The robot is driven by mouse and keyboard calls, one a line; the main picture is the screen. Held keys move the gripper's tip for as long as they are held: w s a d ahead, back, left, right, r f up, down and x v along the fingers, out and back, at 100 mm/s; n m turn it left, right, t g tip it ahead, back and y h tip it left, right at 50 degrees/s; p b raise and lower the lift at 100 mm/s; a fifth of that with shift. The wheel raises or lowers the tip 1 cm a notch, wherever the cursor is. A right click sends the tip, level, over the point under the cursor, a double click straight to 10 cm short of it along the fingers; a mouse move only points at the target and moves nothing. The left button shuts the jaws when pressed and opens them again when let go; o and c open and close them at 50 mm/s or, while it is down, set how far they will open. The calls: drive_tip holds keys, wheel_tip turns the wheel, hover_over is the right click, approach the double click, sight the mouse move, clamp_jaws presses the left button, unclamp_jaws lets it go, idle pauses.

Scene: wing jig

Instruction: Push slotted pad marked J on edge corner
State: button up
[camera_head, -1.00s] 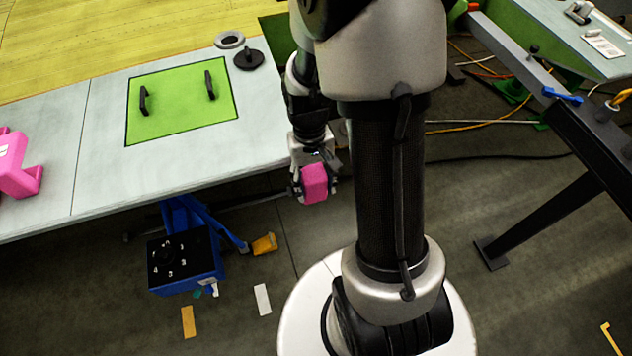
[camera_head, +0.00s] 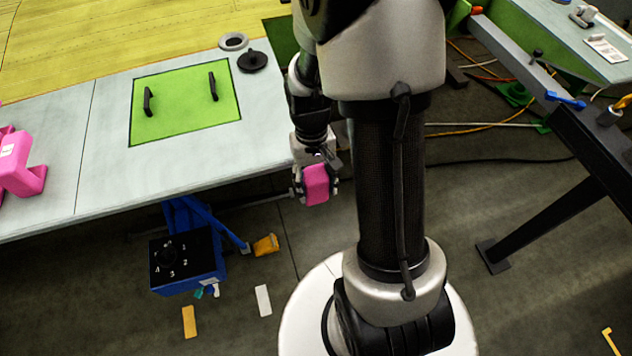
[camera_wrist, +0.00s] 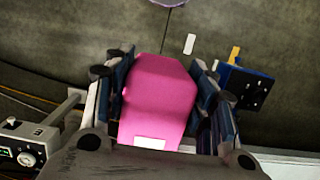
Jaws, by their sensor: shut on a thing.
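A pink pad (camera_head: 317,184) is held in my gripper (camera_head: 316,188), which is shut on it. The pad also fills the middle of the wrist view (camera_wrist: 158,100), between the two fingers, with a white label at its lower end. No letter can be read on it, and its slot is not seen. The gripper hangs just off the right end of the pale grey panel (camera_head: 255,150), near its edge corner. My arm hides part of that corner. A second pink piece (camera_head: 18,165) sits on the panel's edge at the far left, with a white label.
A green plate (camera_head: 185,105) with two black handles lies on the panel. A grey ring (camera_head: 233,41) and a black knobbed disc (camera_head: 252,61) lie behind it. A blue box (camera_head: 186,260) stands below the panel. A dark beam (camera_head: 590,150) stands at right.

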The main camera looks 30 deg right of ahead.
drive_tip(key=shift+w, duration=0.1)
drive_tip(key=shift+w+d+f, duration=0.1)
drive_tip(key=shift+w+d, duration=0.2)
drive_tip(key=shift+w, duration=0.7)
drive_tip(key=shift+w+d+f, duration=0.1)
drive_tip(key=shift+w+d, duration=0.2)
drive_tip(key=shift+w, duration=0.7)
drive_tip(key=shift+w+d, duration=0.3)
drive_tip(key=shift+w, duration=0.7)
drive_tip(key=shift+w+p, duration=0.2)
drive_tip(key=shift+p, duration=0.1)
drive_tip(key=o, duration=1.2)
drive_tip(key=shift+d, duration=0.1)
drive_tip(key=shift+w, duration=0.1)
drive_tip(key=r, duration=0.4)
drive_tip(key=w+r, duration=0.1)
drive_tip(key=r, duration=0.6)
drive_tip(key=shift+w+d+r, duration=0.25)
drive_tip(key=shift+w+r, duration=0.1)
drive_tip(key=shift+r, duration=0.05)
